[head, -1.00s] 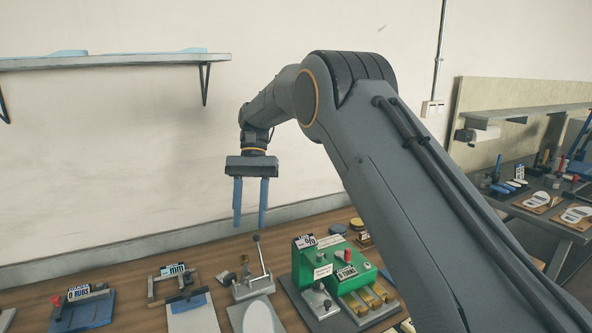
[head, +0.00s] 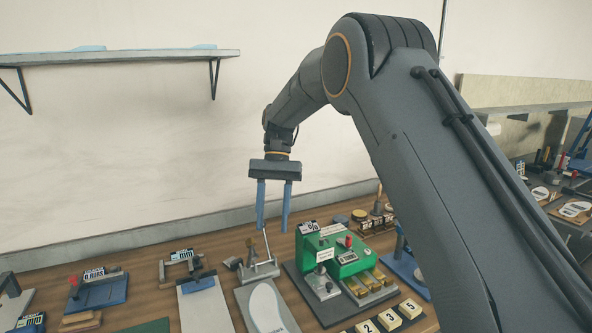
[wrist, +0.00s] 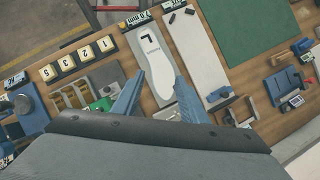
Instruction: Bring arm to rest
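My gripper (head: 272,207) hangs from my raised arm, fingers pointing down, above the back part of the wooden bench (head: 150,262). Its two blue fingers are apart with nothing between them. In the wrist view the open fingers (wrist: 148,98) show over a white insole (wrist: 152,62) on a grey plate. The insole also lies at the front of the bench in the head view (head: 268,308). My gripper touches nothing that I can see.
A green device (head: 335,255) stands right of and below my gripper. A lever clamp (head: 262,268) is below it. Number blocks (head: 388,320) and a blue-based fixture (head: 98,292) sit on the bench. A wall shelf (head: 120,58) is at upper left. A second table (head: 565,205) is at right.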

